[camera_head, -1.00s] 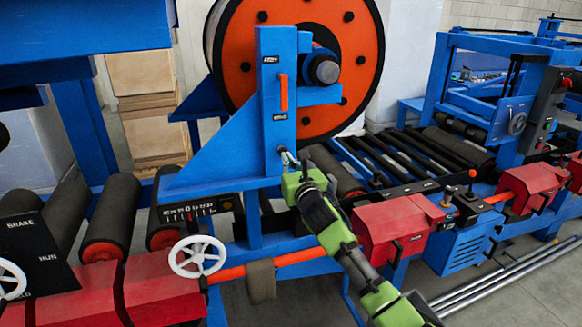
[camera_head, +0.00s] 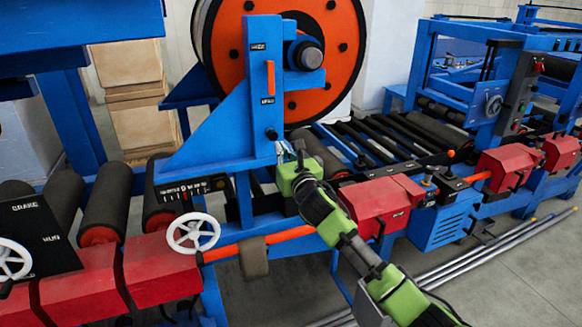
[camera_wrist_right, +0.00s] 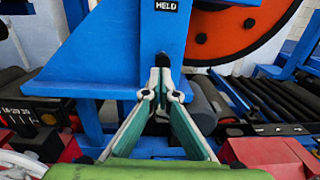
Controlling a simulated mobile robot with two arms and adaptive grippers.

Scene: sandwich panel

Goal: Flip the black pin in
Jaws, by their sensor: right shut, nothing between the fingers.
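The black pin (camera_head: 271,134) is a small dark knob on the front of the blue upright post (camera_head: 262,118), below an orange handle (camera_head: 270,78) and a small black label. In the right wrist view the pin (camera_wrist_right: 162,59) shows below the label reading HELD (camera_wrist_right: 166,5), just beyond the fingertips. My right gripper (camera_head: 298,150) is a little below and right of the pin in the head view. In the right wrist view its fingertips (camera_wrist_right: 161,90) are together and empty. I cannot tell whether they touch the pin. My left gripper is not in view.
A large orange reel (camera_head: 335,45) stands behind the post. A white handwheel (camera_head: 193,233) and dark rollers (camera_head: 108,207) are at left. Red housings (camera_head: 378,203) and a blue box (camera_head: 440,222) are at right.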

